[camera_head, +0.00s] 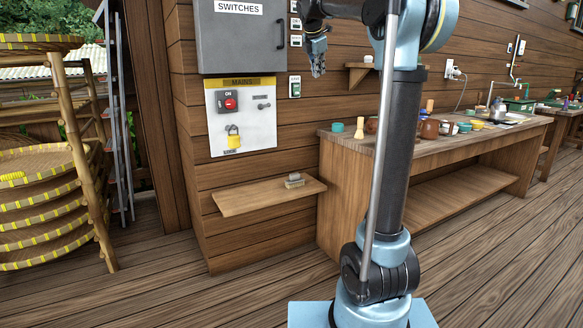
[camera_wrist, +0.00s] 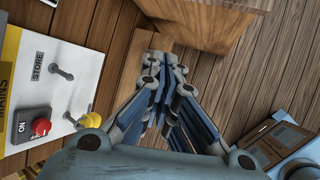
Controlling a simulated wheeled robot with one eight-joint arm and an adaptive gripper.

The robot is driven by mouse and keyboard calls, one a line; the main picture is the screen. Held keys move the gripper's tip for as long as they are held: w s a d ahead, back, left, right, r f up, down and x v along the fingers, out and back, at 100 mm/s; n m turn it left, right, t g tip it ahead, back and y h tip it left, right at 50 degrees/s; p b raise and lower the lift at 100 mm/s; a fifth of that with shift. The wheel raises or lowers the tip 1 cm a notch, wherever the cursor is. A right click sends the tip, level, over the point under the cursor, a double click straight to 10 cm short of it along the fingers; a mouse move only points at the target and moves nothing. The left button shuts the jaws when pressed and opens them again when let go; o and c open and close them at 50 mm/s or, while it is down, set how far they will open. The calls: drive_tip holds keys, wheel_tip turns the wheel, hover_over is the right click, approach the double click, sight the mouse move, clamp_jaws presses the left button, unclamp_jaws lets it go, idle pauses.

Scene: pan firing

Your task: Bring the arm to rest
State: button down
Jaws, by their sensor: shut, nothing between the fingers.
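My gripper (camera_head: 318,68) hangs in the air at the top of the head view, in front of the wooden wall and right of the grey switch cabinet. Its fingers point down and touch nothing. In the wrist view my gripper (camera_wrist: 165,75) has its blue-grey fingers drawn together, with nothing held between them. My arm rises from its pale blue base in the middle right of the head view, and its upper part is cut off by the top edge.
The grey switch cabinet (camera_head: 240,35) and white mains panel (camera_head: 262,130), with red button and yellow padlock (camera_head: 234,137), are on the wall. A small shelf (camera_head: 245,198) below holds a brush-like block (camera_head: 294,181). A workbench (camera_head: 345,145) stands right, a basket rack (camera_head: 95,170) left.

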drive_tip(key=s+d+f+m+g, duration=0.1)
drive_tip(key=s+d+f+m, duration=0.25)
drive_tip(key=s+f, duration=0.45)
drive_tip(key=s+d+f+m+g, duration=0.1)
drive_tip(key=s+d+f+m, duration=0.1)
drive_tip(key=s+f+m, duration=0.6)
drive_tip(key=s+d+f+m, duration=0.15)
drive_tip(key=s+f, duration=0.35)
drive_tip(key=s, duration=0.5)
drive_tip(key=s+d+f+m+g+y, duration=0.1)
drive_tip(key=s+f+m, duration=0.9)
drive_tip(key=s+f, duration=1.2)
wheel_tip(320, 180, down, 2)
drive_tip(key=shift+d+f+m+g+y, duration=0.15)
drive_tip(key=shift+f+m+g+y, duration=0.2)
drive_tip(key=shift+g+y, duration=0.3)
drive_tip(key=shift+r, duration=0.1)
